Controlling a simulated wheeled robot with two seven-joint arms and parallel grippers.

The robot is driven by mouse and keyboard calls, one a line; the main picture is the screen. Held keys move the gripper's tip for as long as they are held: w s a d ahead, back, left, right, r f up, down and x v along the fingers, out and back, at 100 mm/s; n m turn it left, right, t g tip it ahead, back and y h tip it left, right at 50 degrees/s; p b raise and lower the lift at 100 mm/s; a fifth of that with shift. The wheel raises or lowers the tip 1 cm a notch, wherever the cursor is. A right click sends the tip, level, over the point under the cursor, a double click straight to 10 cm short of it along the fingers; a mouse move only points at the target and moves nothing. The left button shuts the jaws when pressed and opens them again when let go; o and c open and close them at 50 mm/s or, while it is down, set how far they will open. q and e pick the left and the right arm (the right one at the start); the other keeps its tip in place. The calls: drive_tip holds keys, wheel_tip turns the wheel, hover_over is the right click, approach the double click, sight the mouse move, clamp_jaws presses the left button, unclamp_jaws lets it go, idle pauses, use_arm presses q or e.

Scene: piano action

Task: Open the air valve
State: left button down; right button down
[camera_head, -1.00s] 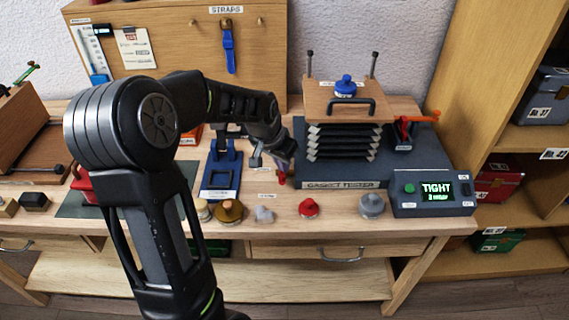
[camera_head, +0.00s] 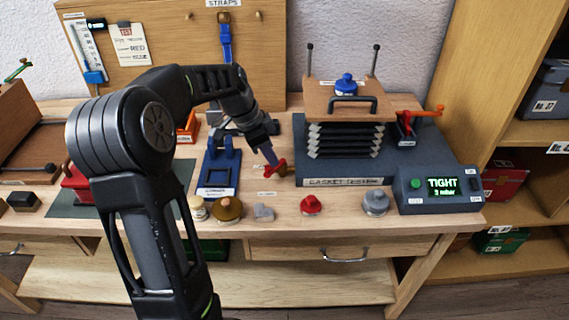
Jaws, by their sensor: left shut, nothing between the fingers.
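A small red handle (camera_head: 276,170) sits at the left side of the gasket tester (camera_head: 345,182), above a small label on the bench; it looks like the air valve, but its label is too small to read. My left gripper (camera_head: 269,156) comes down over it from the upper left. Its fingers are shut and empty, with the tips at or just above the red handle; I cannot tell whether they touch. The tester's display (camera_head: 443,187) reads TIGHT. My right gripper is not in view.
A blue stand (camera_head: 219,180) is close left of my gripper. Several knobs and weights, including a brass one (camera_head: 228,209) and a red one (camera_head: 311,205), line the bench front. The bellows (camera_head: 343,140) under a wooden plate stand to the right.

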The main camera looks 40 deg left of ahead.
use_arm(q)
drive_tip(key=shift+a+f+m+b, duration=0.1)
drive_tip(key=shift+a+m+b, duration=0.25)
drive_tip(key=shift+m, duration=0.35)
drive_tip(key=shift+w+a+b, duration=0.3)
drive_tip(key=shift+a+b, duration=0.15)
drive_tip(key=shift+a, duration=0.35)
drive_tip(key=shift+w+a, duration=0.1)
drive_tip(key=shift+w, duration=0.15)
idle(0.7)
drive_tip(key=shift+w+d, duration=0.4)
drive_tip(key=shift+d, duration=0.15)
drive_tip(key=shift+w+d, duration=0.1)
drive_tip(key=shift+d, duration=0.05)
